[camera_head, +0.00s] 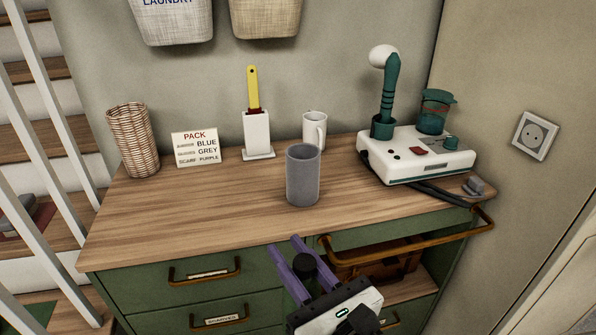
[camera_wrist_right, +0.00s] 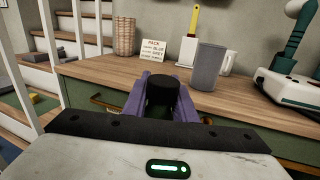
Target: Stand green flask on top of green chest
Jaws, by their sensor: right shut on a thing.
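The green chest (camera_head: 135,293) has a wooden top (camera_head: 200,205) and drawers with bronze handles; it stands against the wall in the head view. My right gripper (camera_head: 286,246), with purple fingers, is shut on the flask (camera_head: 303,266), in front of the chest's front edge. Mainly the flask's black cap shows; it also shows between the fingers in the right wrist view (camera_wrist_right: 162,88). A little green shows below the cap, and most of the body is hidden by my gripper. My left gripper is not in view.
On the top stand a grey cup (camera_head: 302,178), white mug (camera_head: 315,129), brush holder (camera_head: 257,132), sign (camera_head: 195,148), wicker basket (camera_head: 134,142) and white machine (camera_head: 420,155) with a cable. The front left of the top is clear. A bronze rail (camera_head: 410,238) sticks out at right.

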